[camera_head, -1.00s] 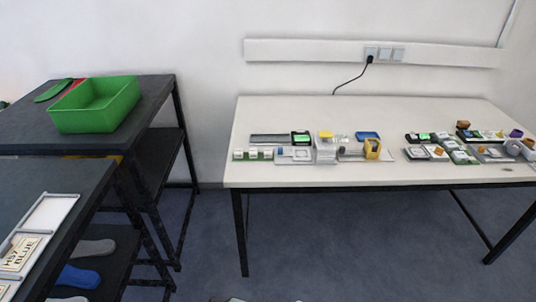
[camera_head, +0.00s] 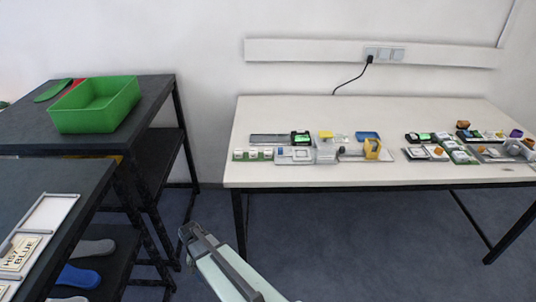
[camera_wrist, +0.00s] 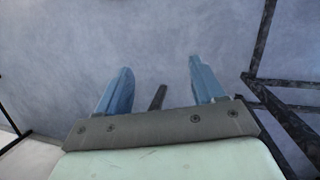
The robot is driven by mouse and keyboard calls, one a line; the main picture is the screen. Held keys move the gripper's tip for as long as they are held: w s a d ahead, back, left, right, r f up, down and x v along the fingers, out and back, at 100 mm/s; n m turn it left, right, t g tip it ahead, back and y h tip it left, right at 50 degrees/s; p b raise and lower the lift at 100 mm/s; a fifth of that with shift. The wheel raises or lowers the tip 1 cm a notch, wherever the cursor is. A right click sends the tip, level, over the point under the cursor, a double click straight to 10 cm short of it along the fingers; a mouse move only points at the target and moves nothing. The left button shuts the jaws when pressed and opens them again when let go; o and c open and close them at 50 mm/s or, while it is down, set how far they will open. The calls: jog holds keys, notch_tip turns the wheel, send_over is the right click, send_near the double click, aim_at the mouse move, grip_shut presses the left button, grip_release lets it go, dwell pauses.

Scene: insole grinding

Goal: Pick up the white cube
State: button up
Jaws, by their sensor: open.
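Several small white blocks sit in a row on a green strip (camera_head: 243,158) at the left front of the white table; one is a white cube (camera_head: 253,154). A larger white-grey box (camera_head: 325,150) stands to their right, and I cannot tell which piece the task names. My gripper (camera_wrist: 160,66) shows two blue fingers spread apart in the wrist view, with no object held between them and the floor behind. In the head view, part of my arm rises at the bottom centre, below and in front of the table, well apart from the blocks.
The white table (camera_head: 420,112) carries several small parts and trays, including a yellow holder (camera_head: 372,149). A dark bench with a green bin (camera_head: 95,105) stands at left. A nearer dark bench holds a label tray (camera_head: 50,212). Dark table legs show at right in the wrist view.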

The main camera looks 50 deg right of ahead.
jog(key=w+d+r+m+t, duration=0.1)
jog(key=w+d+r+m, duration=0.2)
jog(key=w+d+r, duration=0.45)
jog(key=w+d+r+m+t+h, duration=0.1)
jog(key=w+d+r+m, duration=0.2)
jog(key=r, duration=0.7)
jog(key=w+d+r+m+t, duration=0.1)
jog(key=w+d+r+m, duration=0.1)
jog(key=w+d+r, duration=0.45)
jog(key=s+d+r+m+g+h, duration=0.25)
jog(key=d+r+m, duration=0.95)
jog(key=d+r, duration=0.75)
send_over(267, 150)
jog(key=a, duration=0.2)
jog(key=f, duration=0.6)
jog(key=w+f, duration=0.1)
jog(key=f, duration=0.2)
jog(key=shift+f, duration=0.15)
jog(key=shift+w+x, duration=0.2)
jog(key=shift+x, duration=2.45)
jog(key=shift+d, duration=0.15)
jog(key=shift+c, duration=0.2)
jog(key=c, duration=1.1)
